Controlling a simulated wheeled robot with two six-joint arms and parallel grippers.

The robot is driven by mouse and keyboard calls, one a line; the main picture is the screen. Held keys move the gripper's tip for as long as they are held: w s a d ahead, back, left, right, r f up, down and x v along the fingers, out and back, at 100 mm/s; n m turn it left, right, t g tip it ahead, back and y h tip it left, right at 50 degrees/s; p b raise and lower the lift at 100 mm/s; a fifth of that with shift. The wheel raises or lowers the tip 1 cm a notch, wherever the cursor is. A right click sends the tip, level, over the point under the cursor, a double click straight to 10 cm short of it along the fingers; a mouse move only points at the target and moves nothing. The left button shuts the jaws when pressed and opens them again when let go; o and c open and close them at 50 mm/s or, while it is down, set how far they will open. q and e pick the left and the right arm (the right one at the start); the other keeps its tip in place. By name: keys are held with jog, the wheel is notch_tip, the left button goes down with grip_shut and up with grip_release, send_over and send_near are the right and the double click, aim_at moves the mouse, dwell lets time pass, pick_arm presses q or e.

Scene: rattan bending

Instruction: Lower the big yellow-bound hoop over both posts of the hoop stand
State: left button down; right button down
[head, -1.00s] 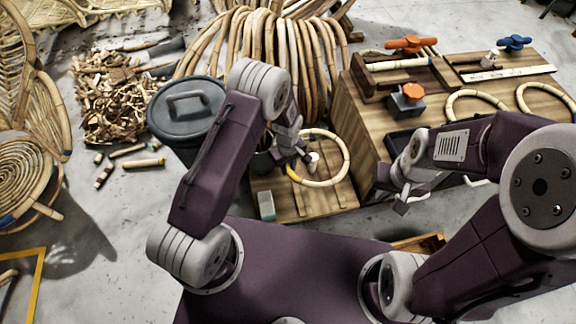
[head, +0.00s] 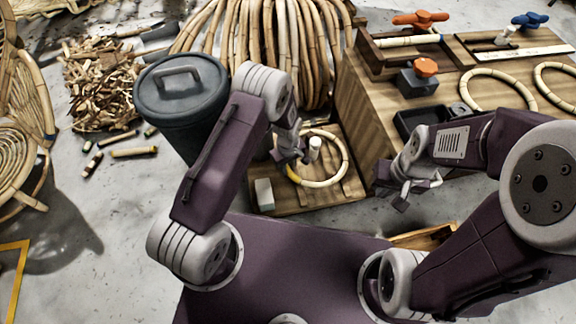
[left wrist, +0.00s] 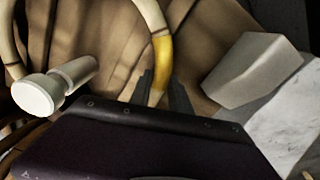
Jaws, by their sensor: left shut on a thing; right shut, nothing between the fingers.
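The big hoop (head: 345,160) is pale rattan with a yellow binding (left wrist: 162,55). My left gripper (head: 298,158) is shut on it at the yellow binding, at the hoop's near left side. The hoop stand (head: 345,191) is a low wooden base below the hoop. One white-capped post (head: 314,147) shows inside the hoop's outline; this post (left wrist: 55,88) is also inside it in the left wrist view. I cannot tell how high the hoop is over the post. The second post is not clearly seen, perhaps behind my gripper. My right gripper (head: 404,197) is shut and empty, right of the stand.
A pale block (head: 264,193) sits on the stand's left end. A dark lidded bin (head: 182,90) stands close behind left. A wooden bench (head: 365,125) with clamps and smaller rings stands at right. Bent canes fill the back; wood scraps lie at left.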

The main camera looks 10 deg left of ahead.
pick_arm(q)
jog(key=c, duration=1.1)
grip_release()
notch_tip(320, 180, up, 9)
jog(key=p, duration=0.7)
jog(key=shift+r, duration=0.15)
